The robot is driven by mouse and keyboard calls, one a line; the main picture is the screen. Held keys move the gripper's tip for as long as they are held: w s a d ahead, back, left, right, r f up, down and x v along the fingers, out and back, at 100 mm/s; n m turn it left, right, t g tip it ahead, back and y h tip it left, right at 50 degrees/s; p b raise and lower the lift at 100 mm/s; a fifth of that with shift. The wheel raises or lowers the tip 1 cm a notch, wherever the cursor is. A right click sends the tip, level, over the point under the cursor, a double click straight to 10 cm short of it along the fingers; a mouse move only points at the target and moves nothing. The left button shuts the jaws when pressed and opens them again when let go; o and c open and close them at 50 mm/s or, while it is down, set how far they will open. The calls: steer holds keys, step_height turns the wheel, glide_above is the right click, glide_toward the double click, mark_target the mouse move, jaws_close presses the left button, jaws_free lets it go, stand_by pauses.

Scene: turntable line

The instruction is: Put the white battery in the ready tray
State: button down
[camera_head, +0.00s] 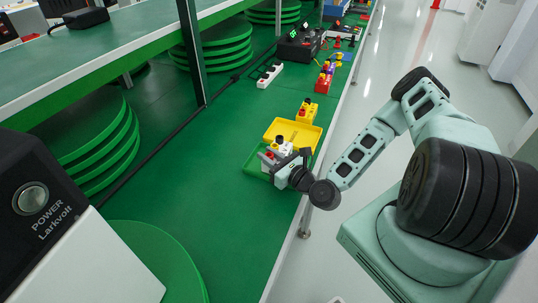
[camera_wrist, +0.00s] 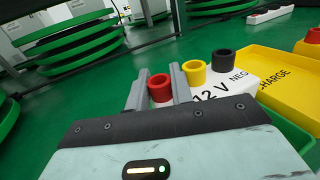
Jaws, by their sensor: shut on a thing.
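The white battery (camera_head: 281,149) has red, yellow and black terminals and the print "12 V" and "NEG"; it also shows in the wrist view (camera_wrist: 237,83). My gripper (camera_head: 280,160) is shut on it, with its two grey fingers (camera_wrist: 158,88) on either side of the red terminal (camera_wrist: 159,91). The battery is at or over a green tray (camera_head: 252,166), beside the yellow tray (camera_head: 313,138) lettered "CHARGE". I cannot tell whether the battery touches the green tray. My gripper hides part of that tray, and no "ready" label is legible.
A yellow battery (camera_head: 306,112) stands at the yellow tray's far side. A red and yellow block (camera_head: 324,79), a white power strip (camera_head: 270,76) and a black device (camera_head: 298,46) lie farther along the green bench. Stacked green discs (camera_head: 100,140) stand left. The bench left of the trays is clear.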

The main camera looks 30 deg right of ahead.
steer(key=shift+r, duration=0.1)
steer(key=shift+f+b, duration=0.35)
steer(key=shift+b, duration=0.05)
steer(key=shift+f+b, duration=0.25)
steer(key=shift+b, duration=0.05)
steer(key=c, duration=1.2)
jaws_free()
steer(key=shift+c, duration=0.2)
